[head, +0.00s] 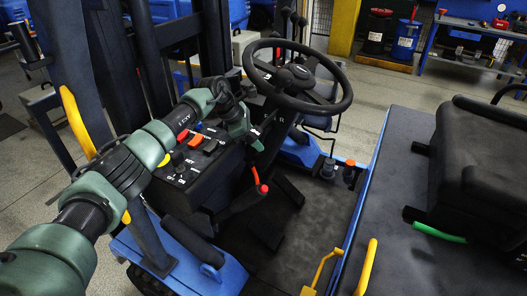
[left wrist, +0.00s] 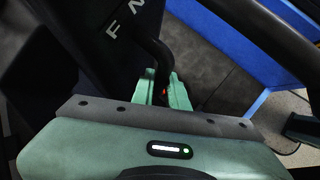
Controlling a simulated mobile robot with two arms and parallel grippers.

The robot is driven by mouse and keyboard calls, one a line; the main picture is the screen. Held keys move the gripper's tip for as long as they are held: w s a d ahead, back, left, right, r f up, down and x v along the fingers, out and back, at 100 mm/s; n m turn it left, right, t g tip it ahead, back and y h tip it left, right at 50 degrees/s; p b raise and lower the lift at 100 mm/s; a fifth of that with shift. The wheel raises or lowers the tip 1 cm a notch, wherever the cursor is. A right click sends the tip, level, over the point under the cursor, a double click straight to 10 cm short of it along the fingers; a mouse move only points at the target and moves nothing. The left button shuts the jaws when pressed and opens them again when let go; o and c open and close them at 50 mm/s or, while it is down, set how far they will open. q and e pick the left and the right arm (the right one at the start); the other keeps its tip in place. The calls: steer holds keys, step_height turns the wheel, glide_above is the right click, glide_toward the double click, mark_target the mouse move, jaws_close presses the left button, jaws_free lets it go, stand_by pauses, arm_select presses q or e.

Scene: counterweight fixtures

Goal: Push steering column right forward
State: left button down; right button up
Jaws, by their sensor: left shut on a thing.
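The black steering wheel (head: 297,76) sits on its column, and dark housing (left wrist: 85,40) with white letters "F" and "N" shows in the left wrist view. My left gripper (head: 247,134) is at the left side of the column below the wheel. In the left wrist view its green fingers (left wrist: 165,92) are closed around the end of a dark curved lever (left wrist: 155,52) beside the lettered housing. A small red-orange spot shows between the fingers. Most of the lever is hidden by the gripper in the head view. My right gripper is out of view.
A black control panel (head: 190,156) with red, yellow and orange buttons lies under my left arm. A red-tipped lever (head: 262,189) rises in front of the column. The black seat (head: 480,150) is at the right. The dark floor (head: 305,225) between them is largely clear.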

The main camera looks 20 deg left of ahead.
arm_select(q)
steer(key=shift+f, duration=0.15)
steer(key=c, duration=1.7)
jaws_free()
steer(key=b+v, duration=0.3)
steer(key=v, duration=0.5)
jaws_close()
